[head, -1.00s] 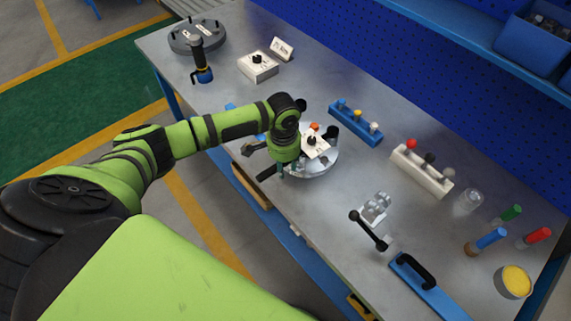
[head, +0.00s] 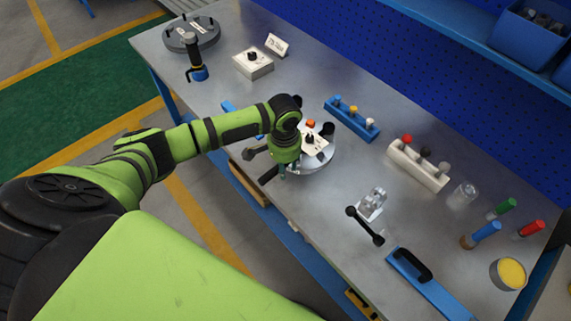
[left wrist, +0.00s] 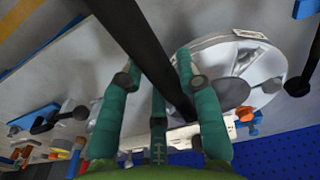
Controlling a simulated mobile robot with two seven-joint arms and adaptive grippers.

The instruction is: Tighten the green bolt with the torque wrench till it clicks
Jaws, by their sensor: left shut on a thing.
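My left gripper (head: 279,174) is at the near side of the silver flanged shell (head: 322,162). In the left wrist view its teal fingers (left wrist: 160,92) are closed around a long black bar, which looks like the torque wrench (left wrist: 150,50). The bar runs from the top edge down between the fingers, beside the shell (left wrist: 272,62). In the head view a short black end of the wrench (head: 267,175) sticks out at the near left of the gripper. The wrench's working end is hidden. I cannot make out the green bolt. My right gripper is not in view.
An orange-topped part (head: 311,123) stands by the shell. A blue rack (head: 352,118) and a white rack (head: 418,166) with coloured knobs stand behind and right. A toggle clamp (head: 368,212) stands in front. Marker-like tubes (head: 487,232) and a yellow-topped tin (head: 510,273) are at far right.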

